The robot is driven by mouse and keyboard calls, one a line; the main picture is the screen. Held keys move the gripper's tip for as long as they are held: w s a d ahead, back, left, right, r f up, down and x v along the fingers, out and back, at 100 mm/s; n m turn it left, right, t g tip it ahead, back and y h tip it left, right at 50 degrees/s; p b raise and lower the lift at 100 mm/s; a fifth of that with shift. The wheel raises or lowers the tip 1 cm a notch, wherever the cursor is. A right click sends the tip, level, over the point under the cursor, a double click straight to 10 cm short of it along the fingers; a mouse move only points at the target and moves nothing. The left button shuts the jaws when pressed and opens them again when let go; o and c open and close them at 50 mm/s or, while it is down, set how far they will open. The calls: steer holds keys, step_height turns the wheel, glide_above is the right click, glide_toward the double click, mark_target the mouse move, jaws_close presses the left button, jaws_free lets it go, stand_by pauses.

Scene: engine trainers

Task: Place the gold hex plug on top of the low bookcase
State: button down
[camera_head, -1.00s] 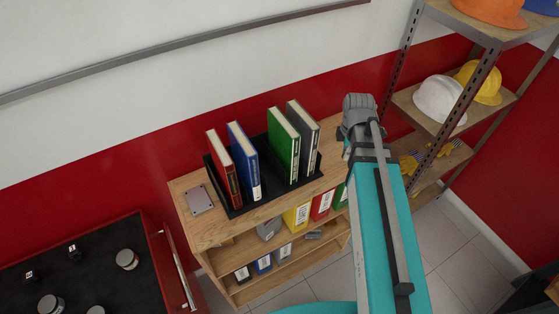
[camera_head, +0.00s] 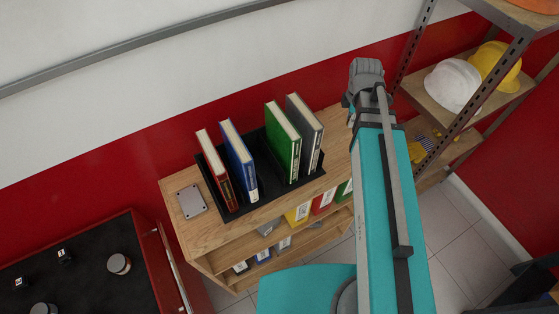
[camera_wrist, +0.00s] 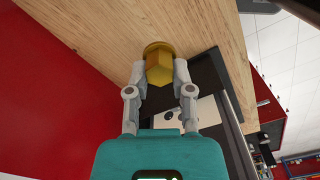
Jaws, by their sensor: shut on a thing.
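The gold hex plug (camera_wrist: 159,64) is between the fingertips of my gripper (camera_wrist: 160,76) in the wrist view, and my gripper is shut on it. The wooden top of the low bookcase (camera_wrist: 115,22) lies right behind the plug; I cannot tell whether the plug touches it. In the head view the low bookcase (camera_head: 262,212) stands against the red and white wall. My gripper and the plug are hidden there behind my arm, which reaches over the right end of the bookcase top.
A black rack (camera_head: 262,197) on the bookcase top holds red, blue, green and grey books. A grey plate (camera_head: 191,201) lies at the left end. A metal shelf (camera_head: 462,130) with helmets stands at right. A red cart (camera_head: 160,265) with a dark top stands at left.

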steer(key=shift+w+a, duration=0.15)
steer(key=shift+w+a+f+b, duration=0.1)
steer(key=shift+w+f+b, duration=0.2)
steer(key=shift+w, duration=0.1)
steer(key=w+f+b, duration=0.4)
steer(key=w, duration=0.4)
steer(key=b, duration=0.4)
glide_above(339, 118)
steer(key=f, duration=0.4)
steer(key=shift+s+a+f, duration=0.1)
steer(key=shift+s+f, duration=0.1)
steer(key=shift+s, duration=0.2)
steer(key=shift+f+b, duration=0.1)
steer(key=shift+b, duration=0.2)
steer(key=shift+w+f+b, duration=0.45)
steer(key=shift+f+b, duration=0.05)
steer(key=shift+b, duration=0.05)
steer(key=shift+f+b, duration=1.4)
steer(key=shift+f, duration=0.15)
